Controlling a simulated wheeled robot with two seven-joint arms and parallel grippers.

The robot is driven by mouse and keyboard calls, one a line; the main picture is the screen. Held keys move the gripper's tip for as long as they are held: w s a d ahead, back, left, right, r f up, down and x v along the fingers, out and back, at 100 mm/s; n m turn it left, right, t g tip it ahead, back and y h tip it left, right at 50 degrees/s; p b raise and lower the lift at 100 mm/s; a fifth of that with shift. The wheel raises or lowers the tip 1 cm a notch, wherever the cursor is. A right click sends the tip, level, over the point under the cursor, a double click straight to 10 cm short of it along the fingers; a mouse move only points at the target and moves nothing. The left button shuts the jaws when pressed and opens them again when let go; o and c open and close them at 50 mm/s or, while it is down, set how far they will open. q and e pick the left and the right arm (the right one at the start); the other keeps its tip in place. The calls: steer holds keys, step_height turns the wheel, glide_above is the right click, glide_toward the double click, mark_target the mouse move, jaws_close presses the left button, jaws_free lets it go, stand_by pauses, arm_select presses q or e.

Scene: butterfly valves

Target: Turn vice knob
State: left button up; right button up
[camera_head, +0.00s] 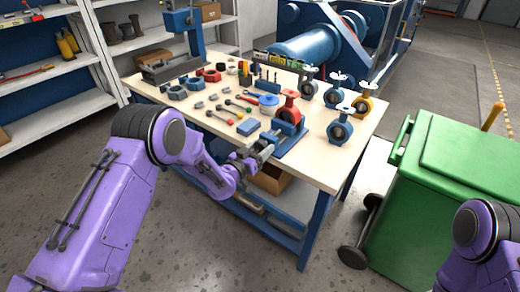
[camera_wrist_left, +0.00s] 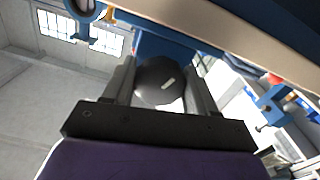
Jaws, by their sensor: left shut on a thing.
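A blue vice (camera_head: 287,138) is fixed at the front edge of the workbench, with a red butterfly valve (camera_head: 288,110) at its jaws. My left gripper (camera_head: 258,153) is at the vice's front end, just off the bench edge. In the left wrist view, the dark round vice knob (camera_wrist_left: 160,82) with a small pale mark sits between the two fingers of my left gripper (camera_wrist_left: 160,88), which are shut on it. In the head view the knob is mostly hidden by the gripper. My right arm shows at the lower right, but its gripper is out of view.
The workbench (camera_head: 322,168) holds several grey-blue valves (camera_head: 340,128) at right, hand tools, a blue box (camera_head: 248,127) and a drill stand (camera_head: 185,30). A green wheeled bin (camera_head: 455,165) stands right of the bench. Shelves (camera_head: 60,75) stand at left. Floor in front is clear.

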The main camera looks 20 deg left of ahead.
arm_select(q)
steer(key=shift+f+m+b, duration=0.2)
steer(key=shift+m+b, duration=0.15)
steer(key=shift+m, duration=0.15)
steer(key=shift+r, duration=0.15)
steer(key=o, duration=1)
steer(key=b+v, duration=0.1)
steer(key=v, duration=0.9)
steer(key=shift+s+a, duration=0.1)
steer(key=shift+s, duration=0.2)
